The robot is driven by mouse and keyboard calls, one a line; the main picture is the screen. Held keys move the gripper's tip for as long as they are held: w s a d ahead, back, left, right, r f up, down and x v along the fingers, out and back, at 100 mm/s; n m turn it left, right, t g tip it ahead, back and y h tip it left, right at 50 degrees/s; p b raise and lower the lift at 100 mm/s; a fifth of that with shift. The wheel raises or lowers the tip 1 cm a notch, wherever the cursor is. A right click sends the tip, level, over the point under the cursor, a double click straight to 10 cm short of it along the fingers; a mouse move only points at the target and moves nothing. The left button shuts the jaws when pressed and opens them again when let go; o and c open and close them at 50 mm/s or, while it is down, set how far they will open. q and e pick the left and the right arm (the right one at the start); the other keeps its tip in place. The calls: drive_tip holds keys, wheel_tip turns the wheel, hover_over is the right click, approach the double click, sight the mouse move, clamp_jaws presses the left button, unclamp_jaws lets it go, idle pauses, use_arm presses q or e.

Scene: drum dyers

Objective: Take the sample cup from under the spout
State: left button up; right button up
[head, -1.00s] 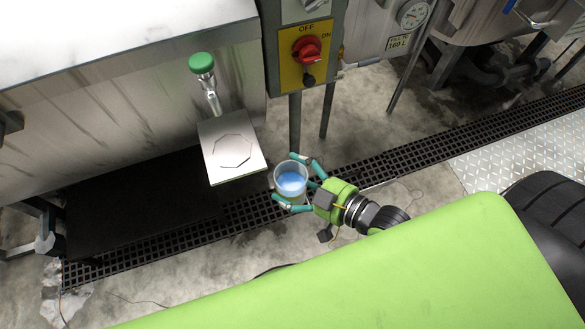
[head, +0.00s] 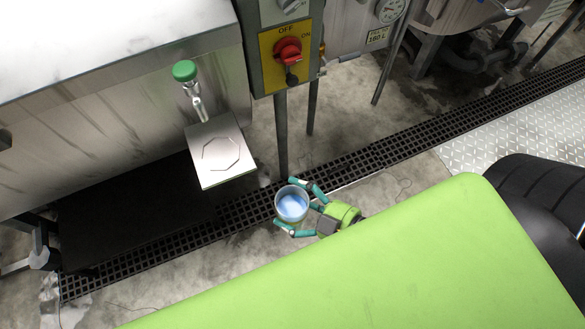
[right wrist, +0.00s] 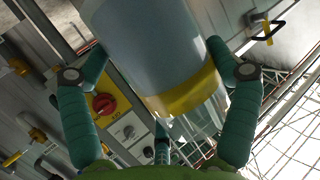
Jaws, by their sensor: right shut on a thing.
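The sample cup (head: 291,204) is clear, with bluish contents, and is held off the ground away from the spout. In the right wrist view the cup (right wrist: 150,50) fills the middle and shows a yellow band. My right gripper (head: 300,208) is shut on it, with teal fingers on both sides; they also show in the right wrist view (right wrist: 160,85). The spout (head: 199,108) with its green knob (head: 185,70) sticks out of the steel tank. The small steel shelf (head: 228,178) with an octagon outline below it is empty. My left gripper is not in view.
A control box with a red switch (head: 288,50) stands on posts right of the spout. A black drain grating (head: 400,150) crosses the floor. A tread-plate platform (head: 500,130) lies at the right. The floor around the cup is clear.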

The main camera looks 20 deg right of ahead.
sight(300, 222)
drive_tip(key=shift+s+p, duration=0.7)
drive_tip(key=shift+s, duration=2.05)
drive_tip(key=shift+w, duration=0.1)
